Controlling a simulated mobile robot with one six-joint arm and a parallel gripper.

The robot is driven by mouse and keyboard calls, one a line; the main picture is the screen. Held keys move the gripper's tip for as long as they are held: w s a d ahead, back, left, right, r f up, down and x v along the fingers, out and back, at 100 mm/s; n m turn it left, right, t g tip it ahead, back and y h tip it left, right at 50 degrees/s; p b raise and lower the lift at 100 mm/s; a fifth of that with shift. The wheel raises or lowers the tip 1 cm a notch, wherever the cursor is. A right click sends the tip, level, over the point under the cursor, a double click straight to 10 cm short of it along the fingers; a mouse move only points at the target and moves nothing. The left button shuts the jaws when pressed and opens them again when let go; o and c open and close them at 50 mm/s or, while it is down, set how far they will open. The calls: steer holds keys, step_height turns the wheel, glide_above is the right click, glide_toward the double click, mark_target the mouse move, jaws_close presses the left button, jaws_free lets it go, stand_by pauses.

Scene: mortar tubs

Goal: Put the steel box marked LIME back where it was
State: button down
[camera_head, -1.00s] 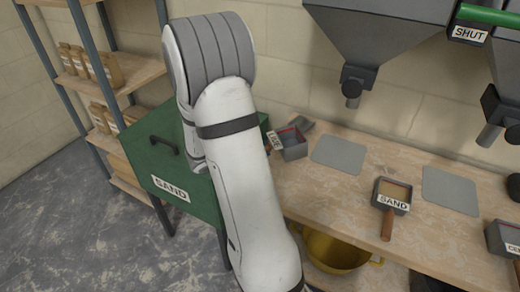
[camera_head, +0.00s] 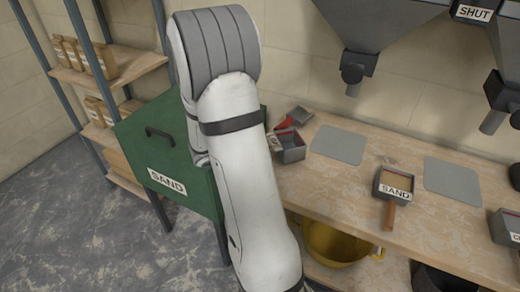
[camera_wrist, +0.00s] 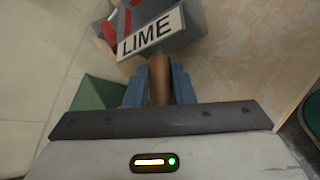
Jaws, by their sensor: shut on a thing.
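The grey steel box marked LIME (camera_wrist: 185,25) is at the top of the wrist view, its white label facing me. My gripper (camera_wrist: 159,84) is shut on its brown handle (camera_wrist: 160,72), with one jaw on each side. In the head view, a grey open box (camera_head: 291,149) shows just right of my arm, near the left end of the bench and left of a grey mat (camera_head: 338,145). Red parts (camera_head: 284,124) show beside it. My arm hides my gripper and the handle there. I cannot tell whether the box touches the bench.
A small grey piece (camera_head: 299,115) is behind the box. A green SAND bin (camera_head: 160,150) stands left. A SAND scoop (camera_head: 395,182) lies between two grey mats. Hoppers (camera_head: 375,25) hang above the bench (camera_head: 320,190). A yellow bucket (camera_head: 335,245) is below.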

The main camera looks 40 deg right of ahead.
steer(key=shift+f+b, duration=0.65)
steer(key=c, duration=1.2)
jaws_free()
steer(key=shift+o, duration=0.2)
steer(key=v, duration=0.8)
steer(key=s+a+r+m+y+p, duration=0.4)
steer(key=s+a+r+m+y, duration=0.1)
steer(key=s+a+r+m, duration=0.1)
steer(key=shift+s+a+r+g, duration=0.3)
steer(key=shift+s+a+r, duration=0.4)
steer(key=shift+s+a, duration=0.55)
steer(key=s+a+r+m+t+y+p, duration=0.1)
steer(key=a+r+y, duration=0.1)
steer(key=a, duration=0.2)
steer(key=s+a+r+m+t+y+p, duration=0.1)
steer(key=s+a+r+y, duration=0.1)
steer(key=a, duration=0.2)
steer(key=s+a+r+m+t+y+p, duration=0.1)
steer(key=a+r+m+y, duration=0.1)
steer(key=a+y, duration=0.1)
steer(key=shift+s+a+r, duration=0.2)
steer(key=shift+a, duration=0.4)
